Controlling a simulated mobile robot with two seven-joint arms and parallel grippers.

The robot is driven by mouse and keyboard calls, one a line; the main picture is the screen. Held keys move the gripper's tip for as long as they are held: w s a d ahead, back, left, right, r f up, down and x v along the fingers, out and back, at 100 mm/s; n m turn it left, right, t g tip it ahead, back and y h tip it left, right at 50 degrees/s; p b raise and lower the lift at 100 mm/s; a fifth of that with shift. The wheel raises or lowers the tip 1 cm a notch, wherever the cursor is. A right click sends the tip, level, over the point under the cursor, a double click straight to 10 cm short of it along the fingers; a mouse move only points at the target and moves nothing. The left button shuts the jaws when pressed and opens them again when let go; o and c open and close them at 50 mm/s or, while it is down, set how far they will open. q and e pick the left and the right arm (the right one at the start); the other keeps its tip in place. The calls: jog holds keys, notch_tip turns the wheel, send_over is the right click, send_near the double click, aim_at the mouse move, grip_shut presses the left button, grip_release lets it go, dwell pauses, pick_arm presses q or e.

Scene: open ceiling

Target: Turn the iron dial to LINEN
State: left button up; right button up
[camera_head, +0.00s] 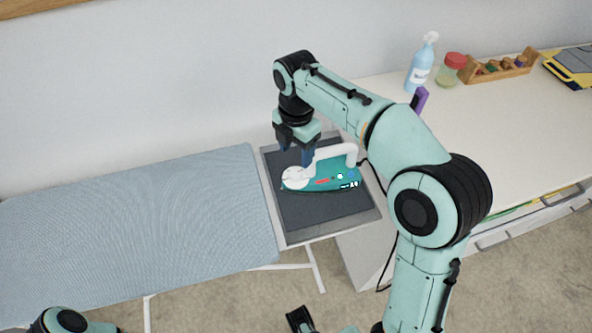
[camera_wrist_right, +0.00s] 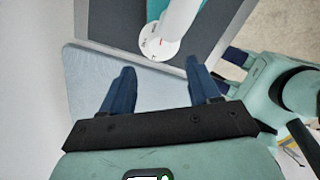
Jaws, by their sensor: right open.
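My right gripper (camera_head: 296,155) is above and just behind the dial, open and empty. In the wrist view its two blue fingers (camera_wrist_right: 161,80) stand apart, with the dial beyond their tips. Part of my left gripper (camera_head: 300,319) seems to show at the bottom edge; its jaw opening is unclear.
A dark rest (camera_head: 312,211) with a light frame holds the iron beside the blue ironing board (camera_head: 130,225). The iron's cord runs off to the right. A spray bottle (camera_head: 420,66), a jar (camera_head: 449,71) and a wooden tray (camera_head: 505,70) stand on the counter, away from the gripper.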

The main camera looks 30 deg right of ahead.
aim_at(296, 172)
notch_tip(296, 172, down, 8)
jog(key=shift+f+b, duration=0.1)
jog(key=shift+b, duration=0.6)
jog(key=shift+c, duration=0.2)
jog(key=c, duration=1)
